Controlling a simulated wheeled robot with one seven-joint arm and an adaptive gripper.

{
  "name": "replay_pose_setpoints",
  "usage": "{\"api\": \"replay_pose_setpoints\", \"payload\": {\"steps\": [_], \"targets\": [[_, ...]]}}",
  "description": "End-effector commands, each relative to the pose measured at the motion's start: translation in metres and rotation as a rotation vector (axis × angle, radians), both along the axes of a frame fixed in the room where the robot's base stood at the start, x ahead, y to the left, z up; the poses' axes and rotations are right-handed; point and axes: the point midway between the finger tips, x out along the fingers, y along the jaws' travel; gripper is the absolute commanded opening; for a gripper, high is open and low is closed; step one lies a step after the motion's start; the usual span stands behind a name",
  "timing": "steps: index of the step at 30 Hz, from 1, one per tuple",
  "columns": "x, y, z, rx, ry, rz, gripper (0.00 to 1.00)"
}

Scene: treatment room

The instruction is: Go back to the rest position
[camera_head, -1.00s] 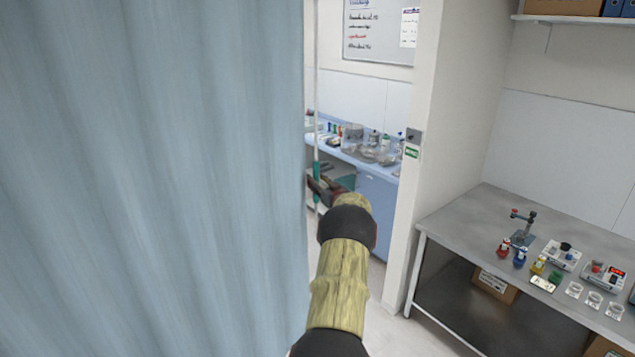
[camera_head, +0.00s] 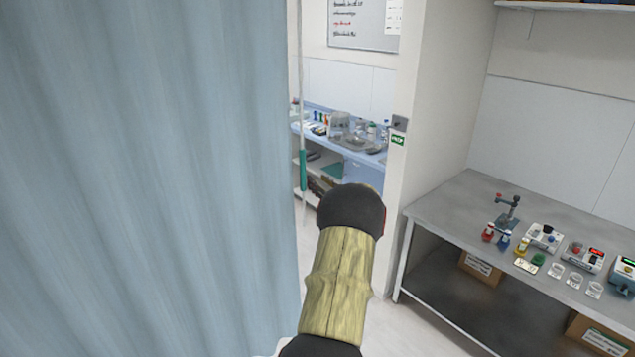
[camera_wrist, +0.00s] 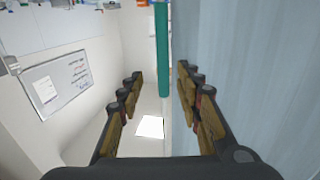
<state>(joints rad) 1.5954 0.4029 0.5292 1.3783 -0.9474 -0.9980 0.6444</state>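My gripper (camera_wrist: 165,100) shows in the wrist view with its two fingers wide apart and nothing held between them. Beyond the fingers, a teal and white pole (camera_wrist: 162,50) stands against the edge of the blue-grey curtain (camera_wrist: 240,60). In the head view my arm reaches up from the bottom middle, and its dark joint hides the gripper. The same pole shows in the head view (camera_head: 303,170) just left of my arm, at the curtain's edge.
The curtain (camera_head: 140,180) fills the left of the head view. A grey metal bench (camera_head: 450,205) with bottles, small devices and glass dishes stands at the right. A blue counter (camera_head: 360,155) with supplies lies behind the doorway. Pale floor shows between.

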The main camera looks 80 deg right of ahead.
Motion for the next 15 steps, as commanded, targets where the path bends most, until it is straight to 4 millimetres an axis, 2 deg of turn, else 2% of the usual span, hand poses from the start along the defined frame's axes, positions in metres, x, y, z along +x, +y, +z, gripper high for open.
{"api": "replay_pose_setpoints", "payload": {"steps": [13,15], "targets": [[0.0002,-0.0004,0.0002,-0.004,0.004,0.0,0.35],[-0.003,-0.0029,-0.0055,-0.007,0.038,-0.015,0.35]]}}
